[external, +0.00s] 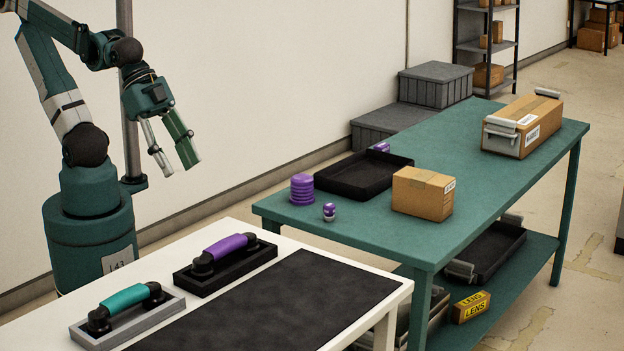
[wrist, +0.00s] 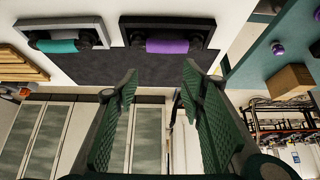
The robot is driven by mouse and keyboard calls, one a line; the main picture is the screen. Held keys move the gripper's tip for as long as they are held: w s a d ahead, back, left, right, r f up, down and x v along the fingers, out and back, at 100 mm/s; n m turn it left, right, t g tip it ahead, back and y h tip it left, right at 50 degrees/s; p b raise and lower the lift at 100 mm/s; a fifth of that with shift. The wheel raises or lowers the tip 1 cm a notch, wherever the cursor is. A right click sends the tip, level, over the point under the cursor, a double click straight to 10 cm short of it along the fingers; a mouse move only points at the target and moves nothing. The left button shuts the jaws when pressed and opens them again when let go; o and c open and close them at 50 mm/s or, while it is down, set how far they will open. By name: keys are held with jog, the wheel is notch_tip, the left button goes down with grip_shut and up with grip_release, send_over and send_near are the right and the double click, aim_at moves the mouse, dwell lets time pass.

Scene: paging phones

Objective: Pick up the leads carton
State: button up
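My gripper (external: 175,163) hangs open and empty at the left in the external view, above and behind the white table. In the wrist view its two fingers (wrist: 160,74) are spread apart with nothing between them. A longer brown carton (external: 540,118) with grey end fittings lies at the table's far right. I cannot read "leads" on either carton. My gripper is well apart from both.
The white table (external: 290,240) holds a teal-handled phone (external: 125,298), a purple-handled phone (external: 226,246) and a black mat (external: 280,300). The green table (external: 490,185) also holds a black tray (external: 362,187) and purple items (external: 302,188). A yellow LENS box (external: 470,307) lies below.

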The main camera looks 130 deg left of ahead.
jog(key=o, duration=0.9)
jog(key=shift+o, duration=0.2)
jog(key=shift+w+r, duration=0.1)
